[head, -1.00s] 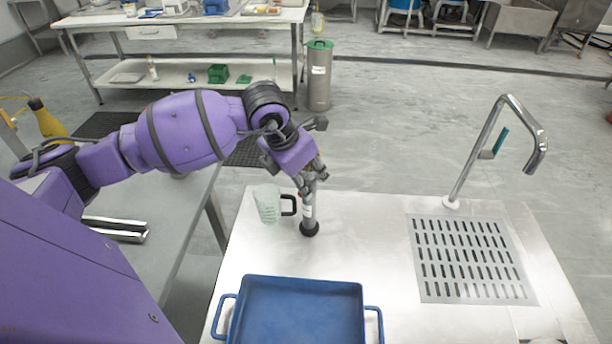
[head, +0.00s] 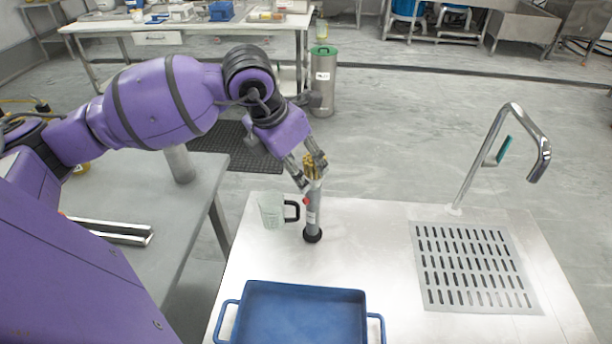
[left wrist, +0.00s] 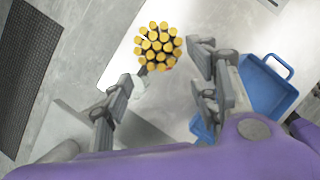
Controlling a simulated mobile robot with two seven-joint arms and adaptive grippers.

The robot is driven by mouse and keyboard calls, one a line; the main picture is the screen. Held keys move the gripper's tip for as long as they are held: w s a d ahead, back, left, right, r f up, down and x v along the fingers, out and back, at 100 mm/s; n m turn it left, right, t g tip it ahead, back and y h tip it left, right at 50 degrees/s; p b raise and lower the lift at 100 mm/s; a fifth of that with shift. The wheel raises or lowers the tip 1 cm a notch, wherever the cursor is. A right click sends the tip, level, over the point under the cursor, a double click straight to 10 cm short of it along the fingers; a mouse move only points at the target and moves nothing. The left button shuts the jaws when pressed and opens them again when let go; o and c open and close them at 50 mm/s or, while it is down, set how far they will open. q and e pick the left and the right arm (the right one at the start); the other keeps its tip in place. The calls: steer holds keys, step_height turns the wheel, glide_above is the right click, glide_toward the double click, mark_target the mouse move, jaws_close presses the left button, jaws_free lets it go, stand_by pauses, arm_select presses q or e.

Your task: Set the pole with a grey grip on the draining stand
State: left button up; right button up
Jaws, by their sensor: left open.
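An upright pole (head: 312,212) with a grey shaft, a red spot, a black foot and a yellow-tipped top stands on the metal counter. I take it for the pole with a grey grip. Its bundle of yellow rod ends (left wrist: 157,45) shows from above in the left wrist view. My left gripper (head: 310,177) is open at the pole's upper part, its fingers on either side in the head view; contact cannot be told. The slotted metal drain grid (head: 475,268), likely the draining stand, lies bare at the right. My right gripper is out of view.
A clear measuring jug (head: 271,211) with a black handle stands just left of the pole. A blue tray (head: 303,315) lies in front, also seen in the left wrist view (left wrist: 268,88). A tall bent tap (head: 488,155) rises behind the grid. Counter between pole and grid is clear.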

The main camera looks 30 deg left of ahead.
arm_select(q)
steer(key=v, duration=0.4)
steer(key=shift+s+f, duration=0.1)
steer(key=shift+f, duration=0.05)
stand_by(0.4)
